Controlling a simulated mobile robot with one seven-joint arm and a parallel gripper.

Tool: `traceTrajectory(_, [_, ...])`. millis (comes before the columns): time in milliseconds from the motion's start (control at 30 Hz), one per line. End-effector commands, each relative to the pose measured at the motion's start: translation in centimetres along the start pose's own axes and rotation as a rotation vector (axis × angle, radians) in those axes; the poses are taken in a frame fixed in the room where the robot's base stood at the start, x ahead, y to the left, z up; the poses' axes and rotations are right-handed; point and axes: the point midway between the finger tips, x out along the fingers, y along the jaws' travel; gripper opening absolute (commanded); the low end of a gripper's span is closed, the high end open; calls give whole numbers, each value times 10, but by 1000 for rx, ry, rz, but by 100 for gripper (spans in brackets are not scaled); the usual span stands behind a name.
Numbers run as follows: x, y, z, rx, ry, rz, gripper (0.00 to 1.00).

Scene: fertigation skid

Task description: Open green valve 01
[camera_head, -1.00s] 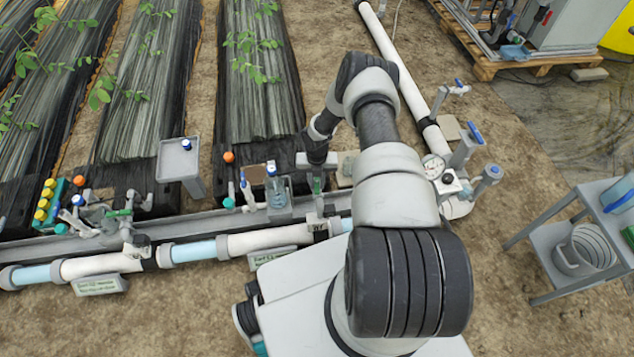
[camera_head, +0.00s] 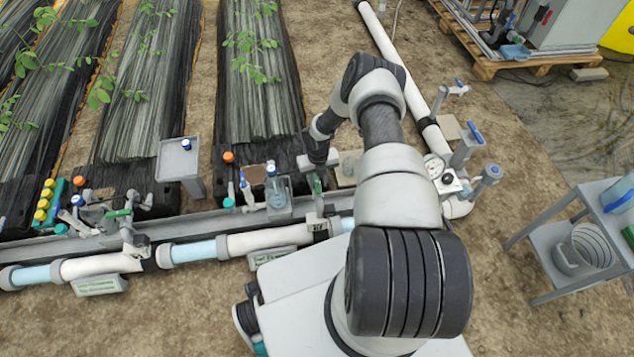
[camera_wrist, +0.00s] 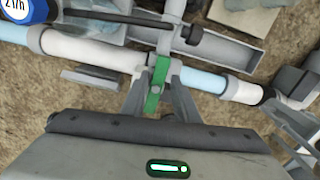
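A green valve handle (camera_head: 317,185) stands on the grey rail near the middle of the head view, just below my wrist. In the wrist view the green handle (camera_wrist: 156,84) points toward me, between the two fingers of my gripper (camera_wrist: 158,88). The fingers are apart, one on each side of the handle. I cannot tell whether either finger touches it. A second green valve handle (camera_head: 118,213) lies along the rail at the left. The sign (camera_head: 270,257) below the nearer valve is too small to read surely.
A white and light blue pipe (camera_head: 195,250) runs along the front of the rail. A pressure gauge (camera_head: 433,166) and blue-handled valves (camera_head: 474,133) stand right of my arm. A grey cart (camera_head: 552,240) is at the right. A small jug (camera_head: 277,192) stands close left of the valve.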

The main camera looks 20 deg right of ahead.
Motion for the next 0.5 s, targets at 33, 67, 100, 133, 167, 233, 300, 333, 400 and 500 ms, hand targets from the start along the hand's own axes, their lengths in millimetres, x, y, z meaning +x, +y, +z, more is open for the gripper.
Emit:
traceTrajectory(33, [6, 12, -4, 0, 4, 17, 38])
traceTrajectory(67, [6, 12, -4, 0, 4, 18, 38])
traceTrajectory(100, [6, 12, -4, 0, 4, 18, 38])
traceTrajectory(133, [6, 12, -5, 0, 4, 19, 38])
traceTrajectory(167, [6, 13, -5, 0, 4, 19, 38])
traceTrajectory(233, [6, 13, -5, 0, 5, 20, 38])
traceTrajectory(300, [5, 14, -5, 0, 5, 20, 38])
traceTrajectory(333, [3, 14, -4, 0, 4, 21, 38])
traceTrajectory(400, [-6, 14, -4, -1, 4, 21, 38])
traceTrajectory(500, [-24, 11, -3, -1, 3, 17, 38])
